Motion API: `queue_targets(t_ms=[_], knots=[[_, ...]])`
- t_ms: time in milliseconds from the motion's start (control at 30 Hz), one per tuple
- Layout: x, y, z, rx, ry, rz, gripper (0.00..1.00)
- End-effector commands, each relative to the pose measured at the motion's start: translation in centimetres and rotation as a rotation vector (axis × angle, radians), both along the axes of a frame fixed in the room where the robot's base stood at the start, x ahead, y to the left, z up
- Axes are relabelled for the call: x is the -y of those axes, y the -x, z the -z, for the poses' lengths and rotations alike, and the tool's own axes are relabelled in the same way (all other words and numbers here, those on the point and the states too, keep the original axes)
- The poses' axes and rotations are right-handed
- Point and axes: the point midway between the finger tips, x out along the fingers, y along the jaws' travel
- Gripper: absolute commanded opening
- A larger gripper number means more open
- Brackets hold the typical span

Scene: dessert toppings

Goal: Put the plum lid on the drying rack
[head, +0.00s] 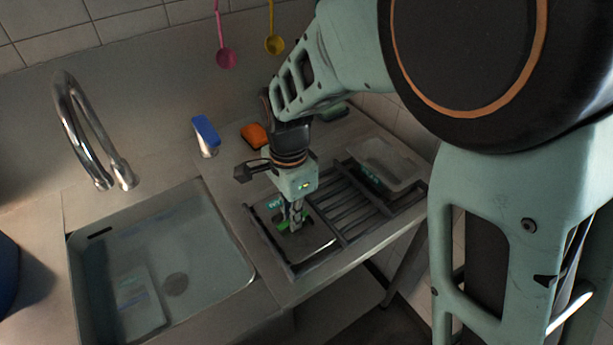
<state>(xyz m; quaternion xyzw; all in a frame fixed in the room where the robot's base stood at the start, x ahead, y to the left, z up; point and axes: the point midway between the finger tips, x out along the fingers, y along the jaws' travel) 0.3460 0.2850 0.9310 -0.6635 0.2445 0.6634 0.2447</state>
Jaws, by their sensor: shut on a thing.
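My gripper (293,222) points down over the left part of the dark drying rack (352,229). It is shut on a flat, see-through greyish lid (312,238) with green marks, which I take for the plum lid; its lettering is too small to read. The lid lies flat over the left end of the rack, on its bars or just above them; I cannot tell which. My fingers hide part of its middle.
A clear container or lid (391,163) with green marks is on the rack's right end. Another clear piece (142,303) lies in the sink (205,270). A blue-topped bottle (206,133) and orange sponge (253,135) stand behind. The tap (82,125) is at left.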

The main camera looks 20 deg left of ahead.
Motion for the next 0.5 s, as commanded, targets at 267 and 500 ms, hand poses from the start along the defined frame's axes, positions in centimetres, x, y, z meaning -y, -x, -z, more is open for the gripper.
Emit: queue_targets(t_ms=[267,500], knots=[[0.01,-0.01,-0.04,0.000,0.000,0.000,0.17],[0.01,-0.01,-0.04,0.000,0.000,0.000,0.29]])
